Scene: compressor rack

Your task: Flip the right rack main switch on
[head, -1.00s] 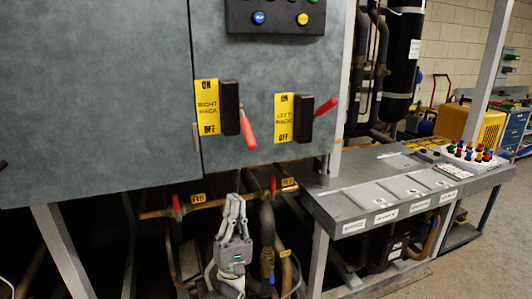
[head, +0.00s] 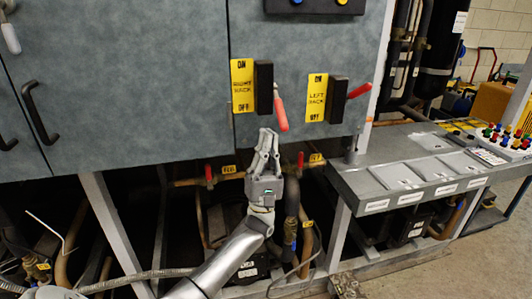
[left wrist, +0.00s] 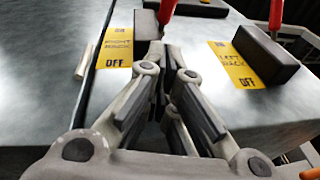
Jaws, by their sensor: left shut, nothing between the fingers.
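The right rack main switch is a black box (head: 263,87) with a red lever (head: 281,108) slanting downward, beside a yellow RIGHT RACK label (head: 242,86) marked ON at top and OFF at bottom. In the left wrist view the lever's red end (left wrist: 167,12) shows at the top, just beyond my fingertips. My left gripper (head: 268,138) points up, shut and empty, just below the black box and close to the lever's lower end; it also fills the left wrist view (left wrist: 157,52). I cannot tell whether it touches the lever. My right gripper is out of view.
The left rack switch (head: 337,99), with its red lever (head: 359,91) angled up to the right, sits close by on the right. Pipes with red valve handles (head: 300,160) run below the cabinet. A grey ledge (head: 385,197) juts out at right.

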